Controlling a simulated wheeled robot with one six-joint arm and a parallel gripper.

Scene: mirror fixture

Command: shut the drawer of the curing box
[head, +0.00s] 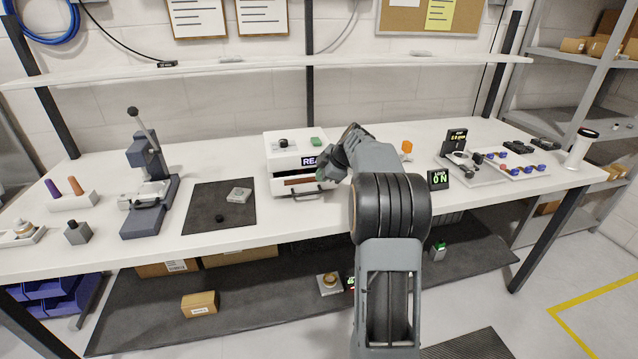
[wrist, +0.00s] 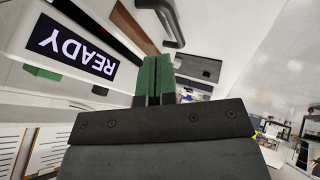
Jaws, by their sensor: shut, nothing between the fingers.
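The white curing box (head: 293,145) stands on the bench with a lit READY display (wrist: 72,48). Its drawer (head: 302,189) is partly pulled out below the display, and the brown inside shows through the gap. The drawer's dark bar handle (head: 304,197) is on its front; in the wrist view the handle (wrist: 167,22) lies just beyond my fingertips. My gripper (wrist: 153,70) is shut and empty, its green fingers together beside the drawer's open gap. In the head view my arm hides the box's right side and most of the gripper. I cannot tell whether the fingertips touch the drawer.
A black button and a green block (head: 316,141) sit on top of the box. A dark mat (head: 220,205) with small parts lies to the left, beside a lever press (head: 148,180).

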